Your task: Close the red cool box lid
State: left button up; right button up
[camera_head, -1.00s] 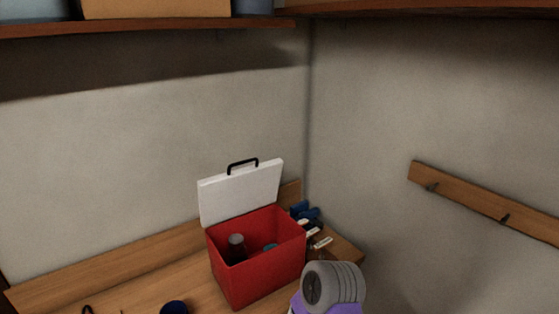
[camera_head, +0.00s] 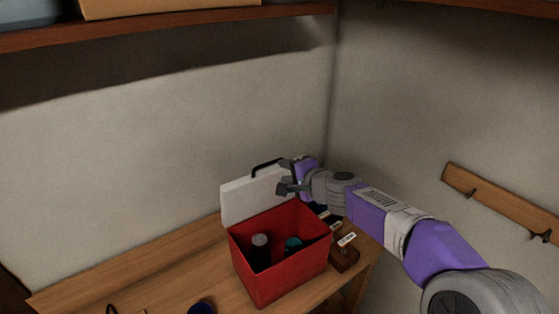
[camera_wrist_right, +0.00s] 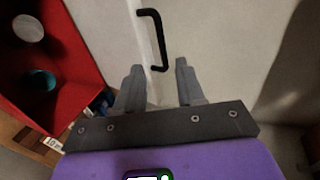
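The red cool box (camera_head: 280,275) stands on the wooden bench with its top open. Its white lid (camera_head: 243,203) is raised at the back, close to upright, with a black handle (camera_head: 266,167) on its upper edge. My right gripper (camera_head: 284,180) is at the lid's upper right corner, beside the handle, and hides part of the lid. In the right wrist view the right gripper (camera_wrist_right: 158,80) has its fingers apart with nothing held between them. The handle (camera_wrist_right: 158,40) lies just ahead of the fingertips; I cannot tell whether they touch the lid. My left gripper is not in view.
A grey-topped item (camera_head: 260,241) and a teal item (camera_head: 293,243) are inside the box. A small wooden block (camera_head: 345,257) is right of the box. A dark blue cup (camera_head: 202,308) stands in front. A shelf (camera_head: 170,25) runs above; a hook rail (camera_head: 500,200) is on the right wall.

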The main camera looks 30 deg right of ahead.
aim_at(269, 165)
jog(key=shift+b+x, duration=0.5)
jog(key=shift+x, duration=4.8)
jog(key=shift+f, duration=0.1)
